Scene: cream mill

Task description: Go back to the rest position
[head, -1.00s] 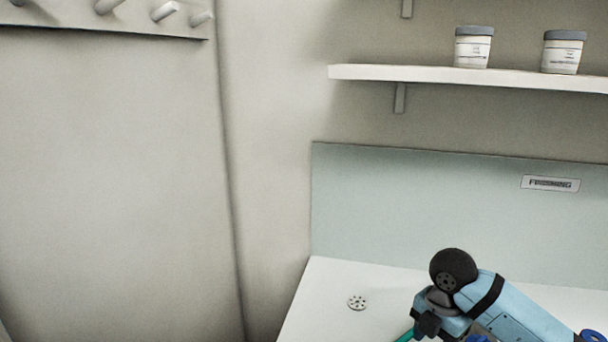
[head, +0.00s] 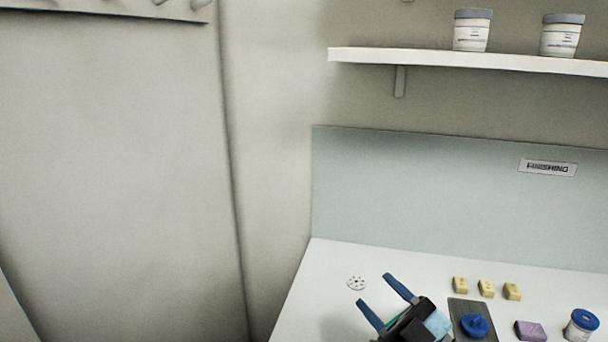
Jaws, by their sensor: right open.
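My right gripper (head: 382,302) is low in the head view, over the white counter. Its two blue fingers are spread apart and point up and to the left, with nothing between them. A white disc with small holes (head: 356,283) lies on the counter just beyond and to the left of the fingertips, apart from them as far as I can tell. My left gripper is not in view.
On the white counter (head: 310,290), right of my gripper, are several yellow blocks (head: 486,288), a dark plate (head: 463,308) with a blue knobbed piece (head: 475,325), a purple block (head: 530,331) and a blue-lidded jar (head: 581,326). A shelf (head: 480,60) with two tubs hangs above.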

